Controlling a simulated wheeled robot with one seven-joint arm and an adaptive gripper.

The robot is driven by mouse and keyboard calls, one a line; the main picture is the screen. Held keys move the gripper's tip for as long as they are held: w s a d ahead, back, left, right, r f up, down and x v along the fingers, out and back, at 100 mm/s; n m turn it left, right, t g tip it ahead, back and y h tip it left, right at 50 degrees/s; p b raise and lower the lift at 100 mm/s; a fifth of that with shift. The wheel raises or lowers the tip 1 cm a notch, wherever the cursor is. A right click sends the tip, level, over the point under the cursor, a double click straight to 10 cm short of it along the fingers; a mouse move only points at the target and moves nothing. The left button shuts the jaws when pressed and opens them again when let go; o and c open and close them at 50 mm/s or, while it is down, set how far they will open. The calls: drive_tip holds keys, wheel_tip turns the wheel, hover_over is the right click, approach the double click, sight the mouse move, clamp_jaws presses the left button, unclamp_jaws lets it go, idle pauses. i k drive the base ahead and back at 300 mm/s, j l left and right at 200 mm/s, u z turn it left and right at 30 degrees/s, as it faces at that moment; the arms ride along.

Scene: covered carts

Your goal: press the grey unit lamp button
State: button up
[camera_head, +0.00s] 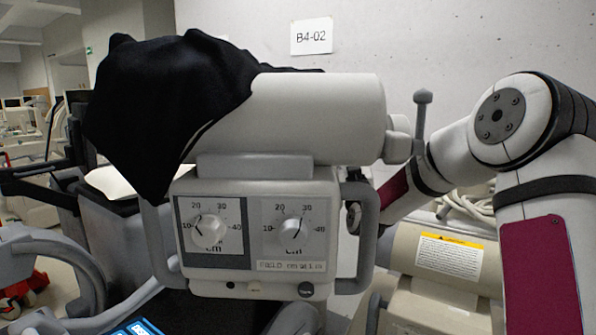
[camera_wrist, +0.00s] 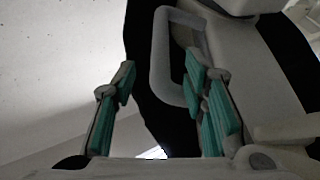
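The grey unit (camera_head: 254,165) is a pale box with a cylinder on top and two dials on its front, partly covered by a black cloth (camera_head: 160,95). Along its lower front edge are a small pale button (camera_head: 254,287) and a dark round button (camera_head: 305,289); I cannot tell which is the lamp button. My arm reaches in from the right, and its end is hidden behind the unit's right side. In the wrist view my gripper (camera_wrist: 160,68) is open and empty, its teal-padded fingers apart. A grey loop handle (camera_wrist: 160,60) shows beyond the fingertips.
Grey side handles (camera_head: 366,240) flank the unit's front. A beige machine with a yellow warning label (camera_head: 449,256) stands at the lower right. A wall with a B4-02 sign (camera_head: 311,37) is behind. Other equipment crowds the left.

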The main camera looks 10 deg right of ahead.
sight(255, 288)
drive_tip(key=k+l, duration=0.25)
drive_tip(key=k, duration=0.2)
drive_tip(key=k+l, duration=0.3)
drive_tip(key=k, duration=0.2)
